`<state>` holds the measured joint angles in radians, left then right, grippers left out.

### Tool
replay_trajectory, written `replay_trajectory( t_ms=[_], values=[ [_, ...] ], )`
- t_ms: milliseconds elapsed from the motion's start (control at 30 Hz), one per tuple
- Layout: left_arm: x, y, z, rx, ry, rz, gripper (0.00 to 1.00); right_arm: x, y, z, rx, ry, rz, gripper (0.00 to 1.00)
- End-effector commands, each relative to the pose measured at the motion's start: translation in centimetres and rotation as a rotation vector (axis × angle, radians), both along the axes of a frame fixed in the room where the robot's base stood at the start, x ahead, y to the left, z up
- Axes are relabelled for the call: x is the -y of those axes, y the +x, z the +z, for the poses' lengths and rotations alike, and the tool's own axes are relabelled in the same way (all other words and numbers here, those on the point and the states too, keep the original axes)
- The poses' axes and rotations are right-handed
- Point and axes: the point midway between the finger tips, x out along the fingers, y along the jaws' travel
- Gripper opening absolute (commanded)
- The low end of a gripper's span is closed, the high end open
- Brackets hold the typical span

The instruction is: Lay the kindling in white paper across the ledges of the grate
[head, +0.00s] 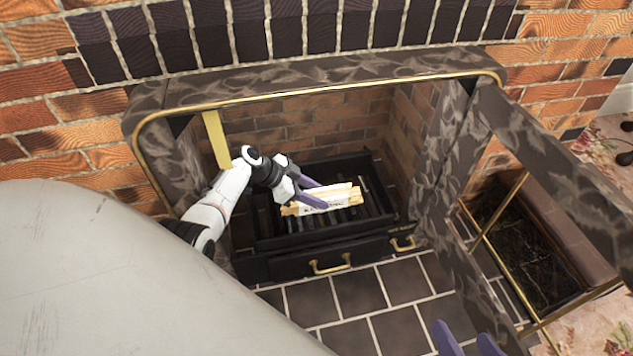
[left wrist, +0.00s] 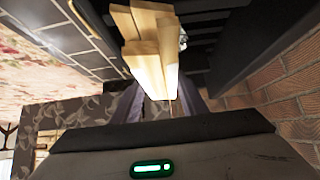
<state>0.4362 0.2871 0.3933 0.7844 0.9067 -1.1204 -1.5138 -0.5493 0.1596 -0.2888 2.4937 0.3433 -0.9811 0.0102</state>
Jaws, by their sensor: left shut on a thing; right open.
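The kindling in white paper (head: 322,199) is a small bundle of pale sticks with a printed white wrapper. My left gripper (head: 318,194) is shut on it inside the fireplace, over the black grate (head: 260,222). In the left wrist view the kindling (left wrist: 148,58) juts out from between the purple fingers (left wrist: 160,108). In the head view the bundle lies roughly left to right above the bars; I cannot tell whether it touches the ledges. My right gripper (head: 468,342) shows only its purple fingertips at the bottom edge, apart and empty.
The stone surround (head: 320,82) with gold trim frames the opening, and brick walls (head: 310,125) close in the grate. A drawer with brass handles (head: 330,267) is below it. The dark tiled hearth (head: 345,318) in front is clear. A gold-framed glass panel (head: 535,240) stands at right.

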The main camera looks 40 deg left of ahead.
Motion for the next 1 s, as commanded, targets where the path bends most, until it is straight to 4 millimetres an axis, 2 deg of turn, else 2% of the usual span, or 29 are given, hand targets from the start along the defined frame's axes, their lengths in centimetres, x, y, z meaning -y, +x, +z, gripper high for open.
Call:
replay_trajectory(
  t_ms=[500,533,633,900,1000],
  values=[
    [0.0,0.1,-0.9,0.002,-0.001,0.001,0.11,0.0,0.0,0.0,0.000,0.000,0.000,0.55],
    [0.0,0.1,-1.0,0.002,-0.001,0.001,0.42,0.0,0.0,0.0,0.000,0.000,0.000,0.55],
    [0.0,0.1,-1.0,0.002,-0.001,0.001,0.59,0.0,0.0,0.0,0.000,0.000,0.000,0.55],
    [0.0,0.0,-1.0,-0.002,0.000,0.000,0.61,0.0,0.0,0.0,0.000,0.000,0.000,0.55],
    [0.0,0.0,-0.4,0.000,0.001,-0.001,0.61,0.1,0.0,0.4,0.000,-0.005,0.000,0.55]
  ],
)
